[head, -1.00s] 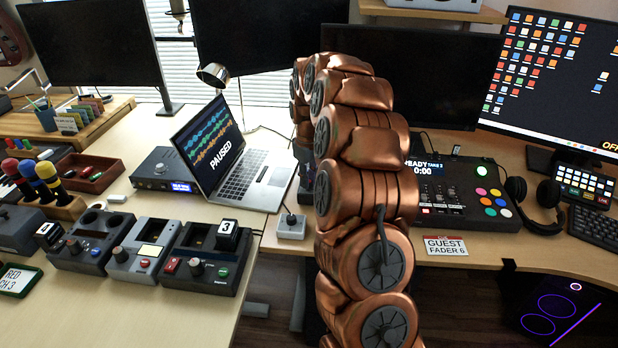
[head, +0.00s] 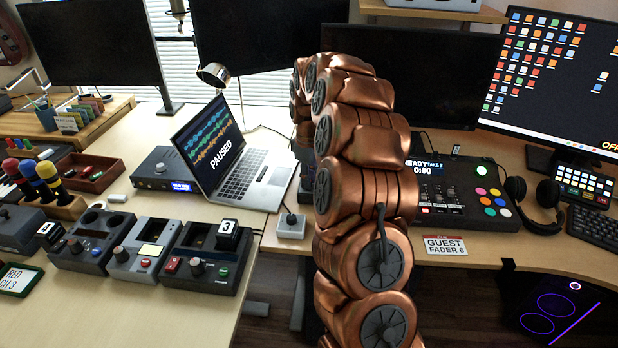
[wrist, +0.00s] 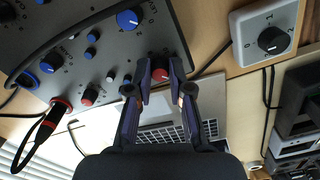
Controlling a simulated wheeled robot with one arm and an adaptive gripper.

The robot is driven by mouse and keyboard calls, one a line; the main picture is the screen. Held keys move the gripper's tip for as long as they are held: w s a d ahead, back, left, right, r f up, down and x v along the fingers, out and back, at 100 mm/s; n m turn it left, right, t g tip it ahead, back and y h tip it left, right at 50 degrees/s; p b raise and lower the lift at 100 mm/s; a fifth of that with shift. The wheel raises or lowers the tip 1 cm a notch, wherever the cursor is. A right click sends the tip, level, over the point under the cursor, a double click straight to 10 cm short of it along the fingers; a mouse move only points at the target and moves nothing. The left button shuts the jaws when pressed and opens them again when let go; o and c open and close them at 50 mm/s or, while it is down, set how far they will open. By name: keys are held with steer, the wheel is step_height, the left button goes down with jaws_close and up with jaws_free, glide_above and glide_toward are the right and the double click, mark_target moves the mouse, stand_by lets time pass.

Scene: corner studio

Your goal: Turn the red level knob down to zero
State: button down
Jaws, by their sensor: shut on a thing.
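In the wrist view a red-capped knob (wrist: 160,75) stands near the edge of a dark grey control panel (wrist: 162,35). My gripper (wrist: 160,70) has one finger on each side of this knob and is shut on it. The fingers hide part of its sides, and I cannot read its pointer or scale. In the head view my copper arm hides the gripper and this knob.
Blue knobs (wrist: 128,19) and a smaller red knob (wrist: 88,96) sit on the same panel. A black cable with a red-ringed plug (wrist: 60,104) crosses it. A light box with a black knob (wrist: 271,40) is to the right. A laptop (head: 240,180) lies left of my arm.

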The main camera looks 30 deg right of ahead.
steer(key=c, duration=1.1)
jaws_free()
steer(key=shift+o, duration=0.2)
step_height(320, 180, up, 12)
